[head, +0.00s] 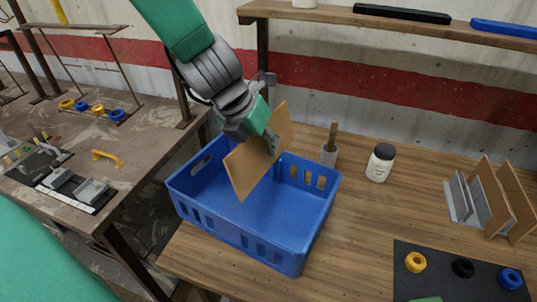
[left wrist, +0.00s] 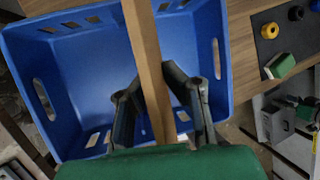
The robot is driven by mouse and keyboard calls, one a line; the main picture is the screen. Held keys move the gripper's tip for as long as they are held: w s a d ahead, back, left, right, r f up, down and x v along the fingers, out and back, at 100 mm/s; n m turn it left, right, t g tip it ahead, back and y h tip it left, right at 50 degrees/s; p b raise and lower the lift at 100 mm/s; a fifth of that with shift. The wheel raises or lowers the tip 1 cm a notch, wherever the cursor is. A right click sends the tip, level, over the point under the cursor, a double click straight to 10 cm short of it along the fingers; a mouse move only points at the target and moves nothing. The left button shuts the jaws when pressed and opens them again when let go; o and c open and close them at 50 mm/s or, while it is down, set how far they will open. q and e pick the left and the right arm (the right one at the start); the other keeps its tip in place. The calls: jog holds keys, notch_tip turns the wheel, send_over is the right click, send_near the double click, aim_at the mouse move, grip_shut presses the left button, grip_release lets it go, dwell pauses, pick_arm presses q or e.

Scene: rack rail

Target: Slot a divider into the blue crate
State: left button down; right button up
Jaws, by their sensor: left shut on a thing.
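The blue crate (head: 253,224) sits on the wooden table at its left end and looks empty inside. A tan divider panel (head: 252,165) is held above the crate, tilted in the head view. My left gripper (head: 271,142) is shut on the divider near its upper part. In the left wrist view the divider (left wrist: 150,70) shows edge-on between the two fingers (left wrist: 160,105), with the blue crate (left wrist: 85,75) behind it. Whether the divider's lower edge is below the crate's rim is hard to tell. My right gripper is not in view.
A rack (head: 465,200) with more tan panels stands at the right. A black mat (head: 440,283) holds yellow, black and blue rings. A shelf (head: 400,22) runs above the back.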

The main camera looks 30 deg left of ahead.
pick_arm(q)
jog(key=shift+d+r, duration=0.1)
jog(key=shift+r, duration=0.45)
jog(key=shift+p, duration=0.4)
